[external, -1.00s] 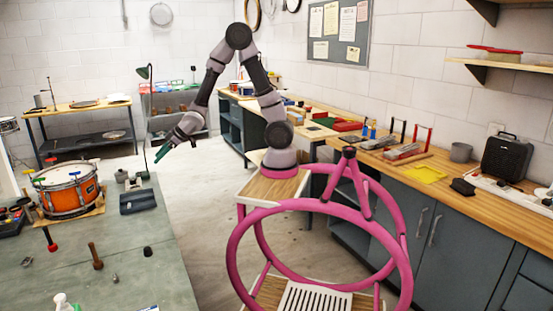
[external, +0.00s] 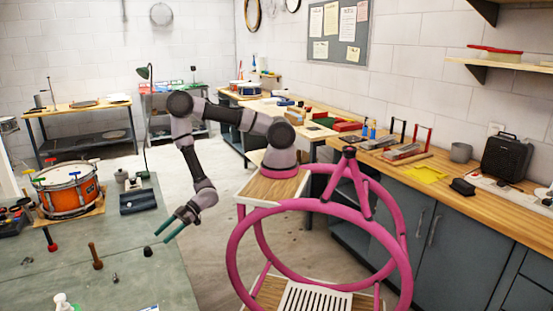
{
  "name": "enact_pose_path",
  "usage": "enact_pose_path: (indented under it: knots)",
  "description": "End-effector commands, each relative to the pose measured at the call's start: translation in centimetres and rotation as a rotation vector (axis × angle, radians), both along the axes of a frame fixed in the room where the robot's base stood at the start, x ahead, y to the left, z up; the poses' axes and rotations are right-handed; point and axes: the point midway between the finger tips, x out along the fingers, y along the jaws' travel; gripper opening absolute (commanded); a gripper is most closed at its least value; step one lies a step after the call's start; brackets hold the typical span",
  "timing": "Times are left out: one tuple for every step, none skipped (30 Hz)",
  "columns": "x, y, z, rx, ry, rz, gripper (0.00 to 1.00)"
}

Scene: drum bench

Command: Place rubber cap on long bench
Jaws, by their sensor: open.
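A small black piece, which looks like the rubber cap (external: 148,251), stands on the green-topped table (external: 165,285) near its right edge. My gripper (external: 160,238) hangs just above and to the right of it, teal fingers apart and pointing down to the left. The gripper is open and nothing shows between the fingers. It appears apart from the cap. A long wood-topped bench (external: 480,202) with grey cabinets runs along the right wall; I take it to be the long bench.
An orange drum (external: 68,190), a wooden-handled tool (external: 96,257), a red-based tool (external: 50,240) and a dark tray (external: 138,201) share the green table. The bench holds a speaker (external: 506,157), a grey mug (external: 461,152) and a yellow sheet (external: 425,173).

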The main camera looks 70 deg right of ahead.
Motion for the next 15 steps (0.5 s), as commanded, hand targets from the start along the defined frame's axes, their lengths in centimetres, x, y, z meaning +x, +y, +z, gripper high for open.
enact_pose_path:
  knots:
    - [0.2, 0.9, -0.2, 0.002, -0.003, 0.003, 0.71]
    - [0.5, 1.3, -0.4, 0.001, -0.002, 0.002, 0.71]
    - [0.7, 1.8, -0.6, 0.0, -0.002, 0.002, 0.71]
    - [0.8, 2.2, -0.8, 0.001, -0.003, 0.002, 0.71]
    - [1.0, 2.5, -0.9, 0.0, -0.003, 0.002, 0.71]
    - [1.2, 2.8, -1.0, 0.0, -0.002, 0.001, 0.71]
    - [1.3, 3.0, -1.1, -0.001, -0.002, 0.001, 0.71]
    - [1.3, 3.1, -1.1, -0.001, -0.002, 0.001, 0.71]
    - [1.4, 3.3, -1.2, -0.001, -0.002, 0.001, 0.71]
    - [1.4, 3.5, -1.3, -0.001, -0.002, 0.001, 0.71]
    - [1.5, 3.8, -1.4, 0.0, -0.003, 0.001, 0.71]
    - [1.7, 4.2, -1.5, 0.0, -0.003, 0.001, 0.71]
    - [1.8, 4.6, -1.7, -0.001, -0.002, 0.001, 0.71]
    - [2.0, 5.0, -1.9, 0.0, -0.002, 0.001, 0.71]
    - [2.1, 5.6, -2.1, 0.0, -0.003, 0.002, 0.71]
